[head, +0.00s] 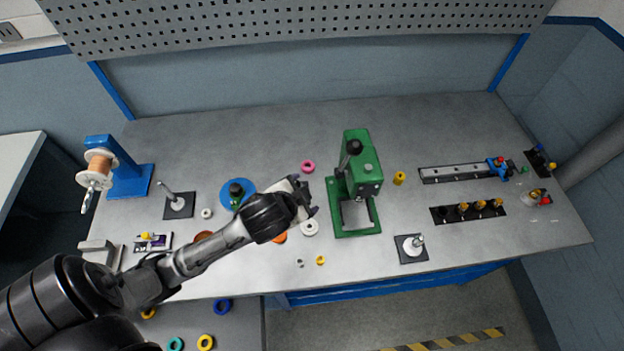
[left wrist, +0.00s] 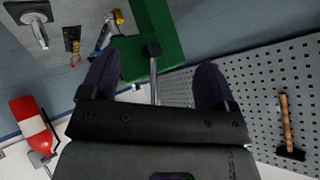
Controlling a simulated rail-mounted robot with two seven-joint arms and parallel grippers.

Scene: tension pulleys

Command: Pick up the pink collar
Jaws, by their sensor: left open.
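The pink collar (head: 308,166) is a small ring lying flat on the grey workbench in the head view, left of the green press. My left gripper (head: 312,197) is just in front of the collar and close to the press's left side. Its fingers are apart and empty, and it is not around the collar. In the left wrist view the open fingers (left wrist: 155,78) face the green press and the pegboard. The collar cannot be made out there. My right gripper is not in view.
The green press (head: 357,185) with its lever stands right of my gripper. A blue disc (head: 237,193) and a white ring (head: 310,228) lie nearby. The bench behind the pink collar is clear.

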